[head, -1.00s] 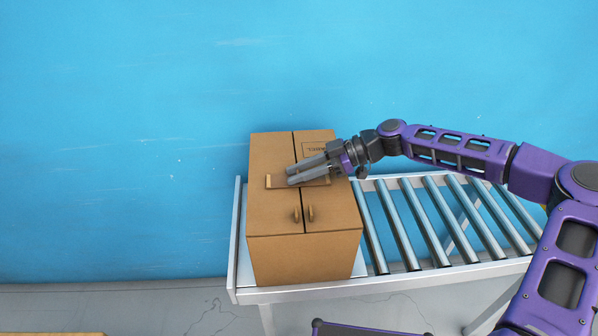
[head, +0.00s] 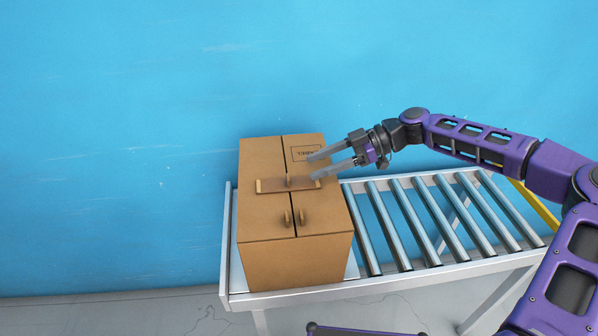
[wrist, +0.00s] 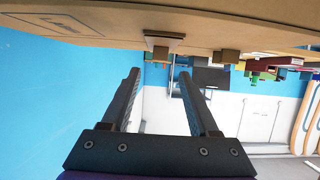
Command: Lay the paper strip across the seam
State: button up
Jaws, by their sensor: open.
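The brown paper strip (head: 272,186) lies across the dark seam (head: 294,205) on top of the cardboard box (head: 262,215). It has lighter ends and a small raised tab in its middle, near the seam. My gripper (head: 311,166) is open and empty, with its fingers apart from the tab and over the right part of the box, by the strip's right end. In the wrist view, the open fingers (wrist: 158,74) have nothing between them. The box top (wrist: 100,22) crosses the upper edge there, with small tabs (wrist: 163,40) projecting from it.
The box stands at the left end of a roller conveyor (head: 420,215). Two small upright tabs (head: 295,217) stand either side of the seam in front of the strip. A printed label (head: 305,151) is at the back right. The rollers right of the box are clear.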

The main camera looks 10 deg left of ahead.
jog(key=v, duration=0.4)
dwell(0.4)
